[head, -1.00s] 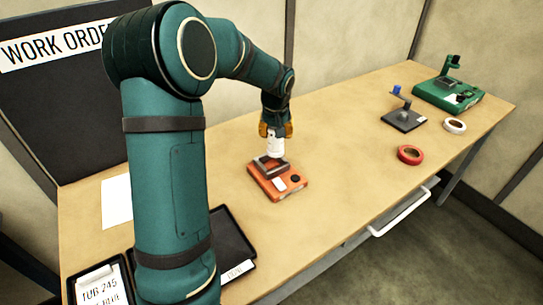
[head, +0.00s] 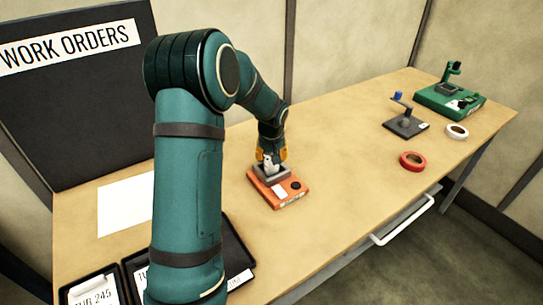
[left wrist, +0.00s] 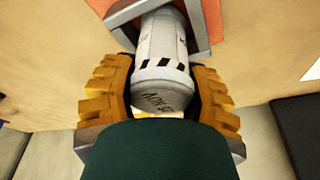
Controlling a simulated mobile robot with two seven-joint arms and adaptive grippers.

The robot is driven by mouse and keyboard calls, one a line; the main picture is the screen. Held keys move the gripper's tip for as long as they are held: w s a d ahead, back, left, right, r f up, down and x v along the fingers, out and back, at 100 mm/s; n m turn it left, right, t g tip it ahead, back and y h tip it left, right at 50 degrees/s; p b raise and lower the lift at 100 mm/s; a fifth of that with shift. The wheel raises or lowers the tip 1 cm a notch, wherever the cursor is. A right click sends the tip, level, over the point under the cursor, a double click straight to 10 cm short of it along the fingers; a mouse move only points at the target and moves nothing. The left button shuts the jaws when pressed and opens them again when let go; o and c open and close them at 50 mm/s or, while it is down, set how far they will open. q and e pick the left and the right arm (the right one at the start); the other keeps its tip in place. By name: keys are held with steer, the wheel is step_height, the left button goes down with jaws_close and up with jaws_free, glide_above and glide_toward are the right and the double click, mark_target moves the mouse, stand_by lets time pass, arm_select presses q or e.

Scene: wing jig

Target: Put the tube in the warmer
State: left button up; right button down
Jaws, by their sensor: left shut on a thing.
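The white tube (left wrist: 160,50) has black slanted marks and some lettering on its end. My left gripper (head: 271,150) is shut on it, with a yellow-orange finger on each side in the left wrist view (left wrist: 160,95). The orange warmer (head: 280,195) stands on the table under the gripper and has a square grey collar (head: 262,174) on top. The tube's lower end is at the collar's opening and seems to be inside it; the collar's walls show on both sides of it in the left wrist view (left wrist: 200,25). How deep it sits is hidden. My right gripper is out of view.
A green device (head: 450,98), a dark stand with a blue top (head: 405,127), a red tape ring (head: 413,161) and a white tape ring (head: 457,132) stand at the right. Dark trays (head: 235,250) lie at the front left. The table around the warmer is clear.

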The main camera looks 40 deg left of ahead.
arm_select(q)
steer(key=shift+f, duration=0.15)
steer(key=o, duration=1.2)
steer(key=shift+o, duration=0.2)
steer(key=shift+r, duration=0.5)
steer(key=p+v, duration=0.2)
steer(key=v, duration=0.9)
steer(key=shift+s+r, duration=0.2)
steer(key=shift+d, duration=0.1)
